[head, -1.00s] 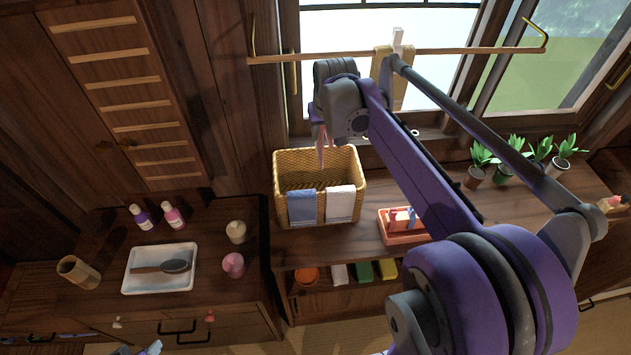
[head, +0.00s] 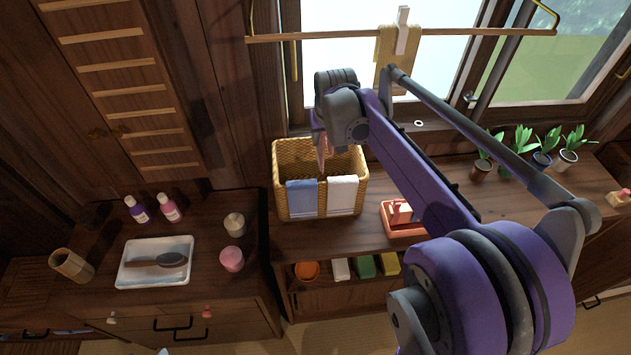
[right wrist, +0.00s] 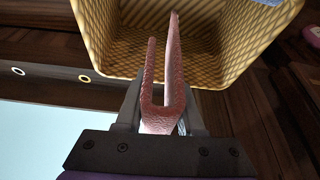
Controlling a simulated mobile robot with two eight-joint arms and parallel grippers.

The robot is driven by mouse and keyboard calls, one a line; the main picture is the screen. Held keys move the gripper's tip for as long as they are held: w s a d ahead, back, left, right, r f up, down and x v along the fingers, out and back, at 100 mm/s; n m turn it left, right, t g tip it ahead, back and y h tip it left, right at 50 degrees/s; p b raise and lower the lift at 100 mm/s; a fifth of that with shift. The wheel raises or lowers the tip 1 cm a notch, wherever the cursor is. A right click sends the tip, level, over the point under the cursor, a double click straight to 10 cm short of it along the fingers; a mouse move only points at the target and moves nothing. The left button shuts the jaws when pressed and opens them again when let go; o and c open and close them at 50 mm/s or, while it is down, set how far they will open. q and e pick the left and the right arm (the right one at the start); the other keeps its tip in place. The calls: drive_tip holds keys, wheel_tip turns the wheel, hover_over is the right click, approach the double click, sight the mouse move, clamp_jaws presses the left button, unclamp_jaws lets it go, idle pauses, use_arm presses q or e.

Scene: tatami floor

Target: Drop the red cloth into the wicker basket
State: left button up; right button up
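The wicker basket (head: 293,205) stands on the low cabinet under the window, with a blue towel (head: 302,197) and a white towel (head: 342,195) draped over its front side. My right gripper (head: 321,136) is above the basket's back part, pointing down. It is shut on the red cloth (head: 323,158), which looks pinkish and hangs folded over the basket's opening. In the right wrist view the cloth (right wrist: 151,80) sits between the fingers (right wrist: 160,110), and its free ends reach over the open basket (right wrist: 205,70). My left gripper is not seen.
A rail (head: 460,32) with a hanging yellow towel (head: 386,50) crosses the window behind my right arm. A red tray (head: 405,231) stands right of the basket, and potted plants (head: 545,158) stand farther right. A white tray with a brush (head: 125,275) is on the left cabinet.

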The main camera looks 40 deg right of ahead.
drive_tip(key=o, duration=0.5)
drive_tip(key=shift+r, duration=0.1)
drive_tip(key=v, duration=1)
drive_tip(key=shift+s+a+r+p, duration=0.15)
drive_tip(key=shift+s+r+p, duration=0.05)
drive_tip(key=shift+r+p, duration=0.1)
drive_tip(key=s+a+f+n+t+y, duration=0.1)
drive_tip(key=s+a+f+n, duration=0.4)
drive_tip(key=s+a+f, duration=1.2)
drive_tip(key=shift+a+f+y, duration=0.4)
drive_tip(key=shift+a+f, duration=0.3)
drive_tip(key=shift+f, duration=0.15)
